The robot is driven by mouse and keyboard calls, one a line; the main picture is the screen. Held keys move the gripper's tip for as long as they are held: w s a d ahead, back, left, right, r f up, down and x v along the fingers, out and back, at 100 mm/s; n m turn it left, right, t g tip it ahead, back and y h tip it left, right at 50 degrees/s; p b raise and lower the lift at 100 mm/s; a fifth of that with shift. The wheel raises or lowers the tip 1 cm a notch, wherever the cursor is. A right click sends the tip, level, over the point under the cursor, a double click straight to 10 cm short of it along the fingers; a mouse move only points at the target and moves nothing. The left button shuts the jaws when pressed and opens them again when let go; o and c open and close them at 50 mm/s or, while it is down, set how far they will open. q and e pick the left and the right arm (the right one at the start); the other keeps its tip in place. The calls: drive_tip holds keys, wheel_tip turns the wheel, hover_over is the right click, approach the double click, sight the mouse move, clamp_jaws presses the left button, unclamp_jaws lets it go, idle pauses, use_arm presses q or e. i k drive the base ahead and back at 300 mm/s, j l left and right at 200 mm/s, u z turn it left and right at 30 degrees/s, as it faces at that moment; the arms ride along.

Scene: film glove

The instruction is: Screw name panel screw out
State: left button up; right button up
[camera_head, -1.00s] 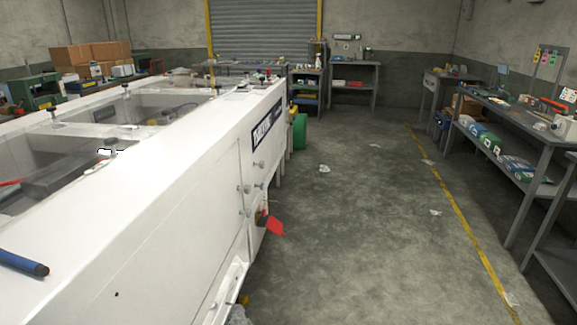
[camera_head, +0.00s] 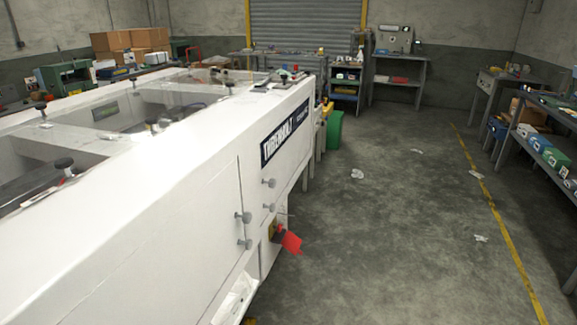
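Several grey knobs (camera_head: 243,217) stick out of the side face below and left of the panel. Neither of my grippers is in view.
A red flag-like piece (camera_head: 291,242) juts from the machine's lower side. The concrete floor (camera_head: 400,230) right of the machine is open, with small white scraps on it. A yellow line (camera_head: 495,215) runs along the floor before the right-hand shelves (camera_head: 545,140). A green bin (camera_head: 334,130) stands behind the machine.

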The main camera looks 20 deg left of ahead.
sight(272, 182)
drive_tip(key=i, duration=2.5)
